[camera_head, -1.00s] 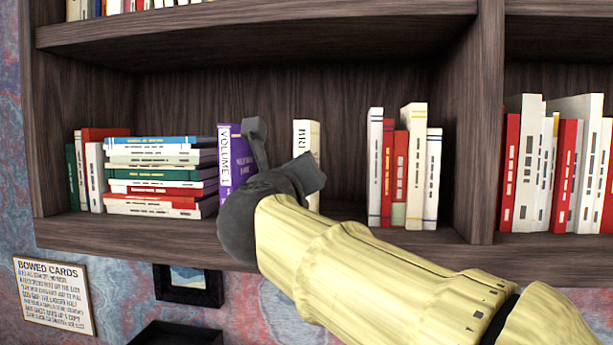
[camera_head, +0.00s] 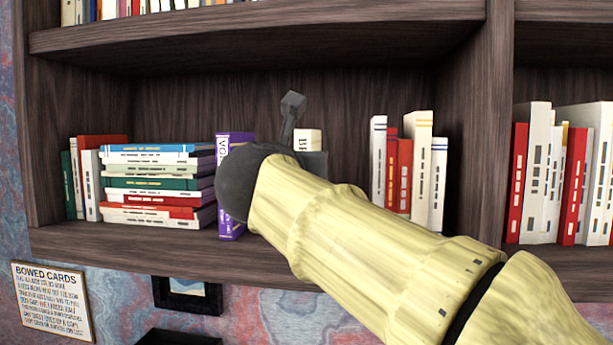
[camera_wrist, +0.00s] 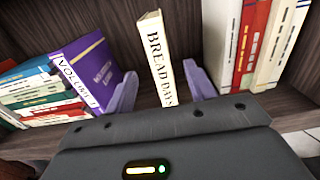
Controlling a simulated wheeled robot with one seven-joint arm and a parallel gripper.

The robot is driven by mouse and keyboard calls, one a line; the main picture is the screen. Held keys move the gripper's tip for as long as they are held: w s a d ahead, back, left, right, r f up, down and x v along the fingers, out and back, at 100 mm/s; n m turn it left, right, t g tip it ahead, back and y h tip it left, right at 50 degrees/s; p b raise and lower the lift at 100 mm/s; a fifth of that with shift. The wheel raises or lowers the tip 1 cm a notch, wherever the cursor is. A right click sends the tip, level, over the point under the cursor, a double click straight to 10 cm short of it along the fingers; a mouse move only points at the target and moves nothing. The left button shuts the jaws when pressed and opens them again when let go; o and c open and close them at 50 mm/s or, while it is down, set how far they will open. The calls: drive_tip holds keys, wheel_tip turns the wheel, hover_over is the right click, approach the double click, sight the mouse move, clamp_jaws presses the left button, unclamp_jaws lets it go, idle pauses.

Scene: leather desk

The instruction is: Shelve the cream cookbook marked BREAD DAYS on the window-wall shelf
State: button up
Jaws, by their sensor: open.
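The cream BREAD DAYS cookbook (camera_wrist: 155,60) stands upright on the shelf (camera_head: 110,240) in the wrist view, its lettered spine facing me. In the head view only the top of the cookbook (camera_head: 308,140) shows above my gripper. My gripper (camera_head: 303,132) is open in front of it. In the wrist view the fingers of my gripper (camera_wrist: 160,88) are one on each side of the spine, with a visible gap on the left and a narrower one on the right. The foot of the book is hidden behind the gripper body.
A purple VOLUME 1 book (camera_wrist: 88,72) stands close left of the left finger. A stack of lying books (camera_head: 158,185) is farther left. Upright white and red books (camera_head: 400,175) stand to the right, across a clear gap. The upper shelf board (camera_head: 260,35) is overhead.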

drive_tip(key=w+d+p, duration=0.1)
drive_tip(key=w+p, duration=0.1)
drive_tip(key=w, duration=0.4)
drive_tip(key=shift+w+d, duration=0.15)
drive_tip(key=shift+w, duration=0.25)
drive_tip(key=w+p, duration=0.2)
drive_tip(key=w, duration=0.1)
drive_tip(key=w+p, duration=0.1)
drive_tip(key=w, duration=0.1)
drive_tip(key=shift+d+p, duration=0.4)
drive_tip(key=shift+w, duration=0.1)
drive_tip(key=shift+c, duration=0.4)
